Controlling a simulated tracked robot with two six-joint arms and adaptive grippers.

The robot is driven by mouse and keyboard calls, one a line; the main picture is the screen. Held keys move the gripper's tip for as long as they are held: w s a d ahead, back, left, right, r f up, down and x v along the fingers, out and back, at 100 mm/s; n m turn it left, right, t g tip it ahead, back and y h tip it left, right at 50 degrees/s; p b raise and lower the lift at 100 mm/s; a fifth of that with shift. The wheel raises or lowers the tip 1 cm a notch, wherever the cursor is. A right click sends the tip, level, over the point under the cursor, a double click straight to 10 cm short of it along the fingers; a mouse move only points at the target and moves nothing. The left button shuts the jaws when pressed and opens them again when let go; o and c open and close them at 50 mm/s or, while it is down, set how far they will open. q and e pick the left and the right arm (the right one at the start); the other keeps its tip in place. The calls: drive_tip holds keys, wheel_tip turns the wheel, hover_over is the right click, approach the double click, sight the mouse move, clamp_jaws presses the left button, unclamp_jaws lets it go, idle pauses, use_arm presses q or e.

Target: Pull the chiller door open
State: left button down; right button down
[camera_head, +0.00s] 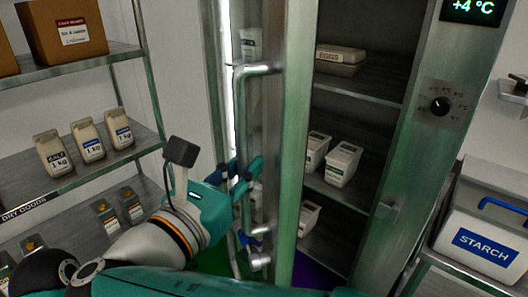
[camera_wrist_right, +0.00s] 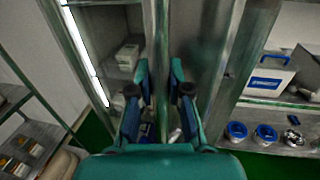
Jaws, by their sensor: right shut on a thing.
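The chiller door (camera_head: 292,130) is a tall glass door in a grey-green metal frame. It stands partly open, with the chiller's shelves (camera_head: 365,92) showing to the right of its edge. Its handle (camera_head: 241,115) is a long upright metal bar on the door's front. My right gripper (camera_head: 244,172) is shut on the handle, around the lower part of the bar. In the right wrist view the two teal fingers (camera_wrist_right: 161,92) lie on either side of the door's frame strip; the grip itself is partly hidden there. My left gripper is not in view.
A dry goods shelf (camera_head: 80,172) with bags and boxes stands close on the left. White tubs (camera_head: 342,163) sit inside the chiller. The control dial (camera_head: 440,105) is on the right post. A starch bin (camera_head: 485,235) stands on a rack at the right.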

sight(234, 105)
drive_tip(key=shift+a, duration=0.35)
drive_tip(key=c, duration=1.1)
unclamp_jaws()
drive_tip(key=shift+s, duration=0.1)
wheel_tip(234, 105, up, 10)
drive_tip(key=shift+f, duration=0.1)
